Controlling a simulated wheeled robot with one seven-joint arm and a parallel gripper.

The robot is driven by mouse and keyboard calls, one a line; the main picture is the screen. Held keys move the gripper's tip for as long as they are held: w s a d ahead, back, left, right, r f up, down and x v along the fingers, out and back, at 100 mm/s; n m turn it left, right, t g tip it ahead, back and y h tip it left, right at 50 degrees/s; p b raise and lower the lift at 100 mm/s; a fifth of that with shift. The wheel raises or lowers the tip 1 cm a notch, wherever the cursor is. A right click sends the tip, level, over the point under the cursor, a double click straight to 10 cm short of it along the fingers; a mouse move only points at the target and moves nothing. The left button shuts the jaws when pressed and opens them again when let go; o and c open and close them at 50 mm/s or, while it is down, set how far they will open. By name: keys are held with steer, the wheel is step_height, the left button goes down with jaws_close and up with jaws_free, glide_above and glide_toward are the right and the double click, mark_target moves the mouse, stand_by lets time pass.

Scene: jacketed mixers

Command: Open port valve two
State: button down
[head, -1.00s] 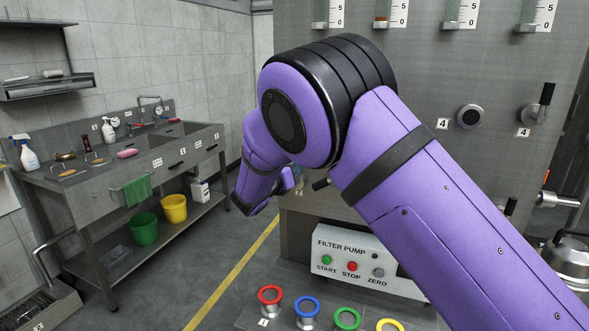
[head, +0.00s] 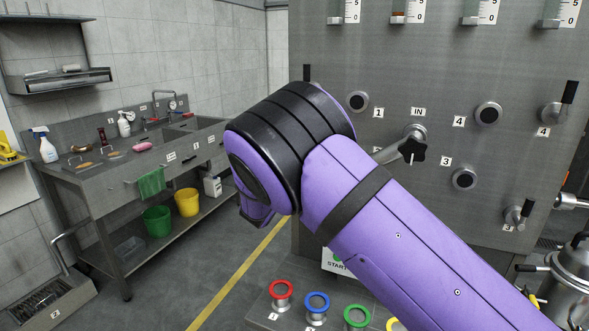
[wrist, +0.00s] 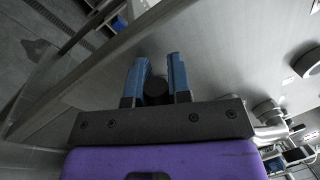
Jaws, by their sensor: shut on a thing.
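In the wrist view my gripper (wrist: 154,80) has its two blue fingers closed around a dark round handle (wrist: 156,92). The handle shows end-on between the fingers, beside the grey panel face. No number shows on it, so I cannot read which valve it belongs to. In the head view my purple arm covers the lower left part of the grey panel (head: 420,60), and my gripper and that handle are hidden behind it. A small label (head: 376,149), partly covered, sits under the port marked 1 (head: 357,101).
The panel carries a black star knob (head: 411,149) by the IN label and upright black handles (head: 568,93) at its right. Colored rings (head: 317,302) stand on the ledge below. A sink bench (head: 140,165) is at left, with open floor between.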

steer(key=shift+a+f+n+t+y, duration=0.15)
steer(key=shift+f+n+y, duration=0.25)
steer(key=shift+n, duration=0.8)
steer(key=shift+a+f+n+t+y, duration=0.2)
steer(key=shift+f+n, duration=0.4)
steer(key=shift+n, duration=0.6)
steer(key=shift+d, duration=0.1)
steer(key=c, duration=1.1)
jaws_free()
steer(key=shift+o, duration=0.2)
steer(key=v, duration=1)
steer(key=shift+s, duration=0.35)
steer(key=shift+s+f, duration=0.1)
